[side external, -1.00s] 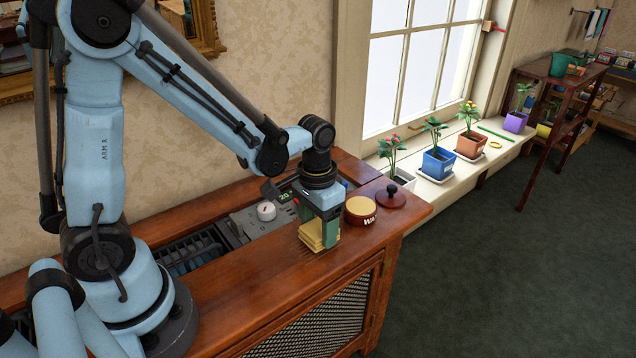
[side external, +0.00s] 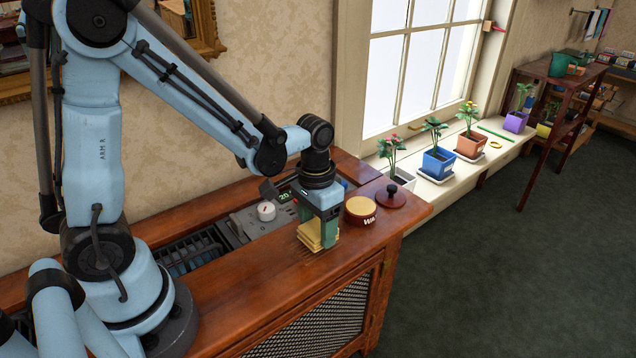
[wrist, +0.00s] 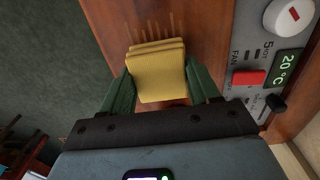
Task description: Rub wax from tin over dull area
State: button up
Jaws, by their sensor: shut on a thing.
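My gripper (side external: 319,228) is shut on a folded yellow cloth (side external: 308,238), held low at the wooden cabinet top; I cannot tell whether it touches the wood. In the wrist view the cloth (wrist: 160,75) sits between the two green fingers. Pale streaks (wrist: 150,27) mark the wood just beyond the cloth there, perhaps the dull area. A round tin (side external: 360,210) with a tan top and a dark red side with pale lettering stands to the right of my gripper. A dark red knobbed disc (side external: 391,197) lies to the right of the tin.
A grey control panel (side external: 250,222) with a white dial (side external: 266,211) and a green "20°C" display (wrist: 288,64) is set into the cabinet top beside my gripper. Potted plants (side external: 437,160) line the windowsill to the right. The cabinet top's front strip (side external: 255,285) is clear.

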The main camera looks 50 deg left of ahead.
jog(key=shift+s, duration=3.15)
jog(key=shift+w+f, duration=0.2)
jog(key=shift+w, duration=0.05)
notch_tip(320, 180, up, 7)
jog(key=shift+s, duration=0.1)
